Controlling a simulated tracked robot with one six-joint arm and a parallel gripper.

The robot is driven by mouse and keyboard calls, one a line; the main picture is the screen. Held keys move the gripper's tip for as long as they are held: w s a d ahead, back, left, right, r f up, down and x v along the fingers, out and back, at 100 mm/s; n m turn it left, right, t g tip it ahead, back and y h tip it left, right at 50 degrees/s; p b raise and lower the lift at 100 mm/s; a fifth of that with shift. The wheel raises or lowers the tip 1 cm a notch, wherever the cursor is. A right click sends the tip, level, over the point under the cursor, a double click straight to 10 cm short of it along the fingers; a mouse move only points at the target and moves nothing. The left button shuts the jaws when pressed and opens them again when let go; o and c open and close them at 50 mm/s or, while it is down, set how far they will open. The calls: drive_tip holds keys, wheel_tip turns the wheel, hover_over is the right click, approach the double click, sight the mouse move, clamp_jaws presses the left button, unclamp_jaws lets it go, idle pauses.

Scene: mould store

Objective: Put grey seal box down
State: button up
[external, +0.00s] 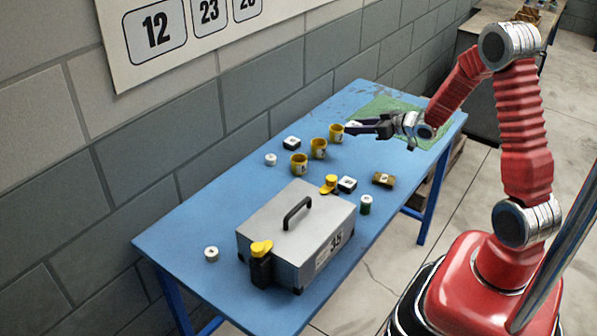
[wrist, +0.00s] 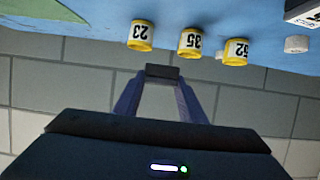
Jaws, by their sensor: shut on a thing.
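My gripper (external: 355,128) reaches in from the right above the far part of the blue table (external: 190,232), beside the yellow cups. Its fingers converge on a small dark grey box (wrist: 162,72) in the wrist view, which I take to be the grey seal box. In the external view a small pale-topped shape (external: 353,123) shows at the fingertips, partly covered by them. I cannot tell how high it is above the table.
Yellow cups (external: 318,148) stand in a row just left of my gripper. A green mat (external: 385,110) lies at the table's far end. A large grey case (external: 285,232), small black-and-white boxes (external: 347,185) and jars crowd the middle. A block wall (external: 190,115) runs behind.

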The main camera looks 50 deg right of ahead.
drive_tip(key=shift+w, duration=0.1)
idle(0.6)
drive_tip(key=w+a+r+n+g+y, duration=0.2)
drive_tip(key=w+a+n+y, duration=0.2)
drive_tip(key=w+a, duration=0.6)
drive_tip(key=w+a+r+n+g+y, duration=0.1)
drive_tip(key=w+a+r+n+y, duration=0.3)
drive_tip(key=w+a, duration=0.55)
drive_tip(key=s+a+f+n+g+y, duration=0.1)
drive_tip(key=a+f+n+g, duration=0.1)
drive_tip(key=a, duration=0.9)
drive_tip(key=s+a+f+n+g+y, duration=0.1)
drive_tip(key=a+n+g, duration=0.3)
drive_tip(key=a, duration=0.7)
drive_tip(key=s+a+f+n+g+y, duration=0.2)
drive_tip(key=a+f+n+g+y, duration=0.1)
drive_tip(key=a, duration=0.7)
drive_tip(key=shift+a+n+g, duration=0.4)
drive_tip(key=shift+n+g, duration=0.1)
drive_tip(key=shift+g, duration=0.3)
drive_tip(key=shift+f, duration=3.05)
drive_tip(key=shift+f, duration=0.1)
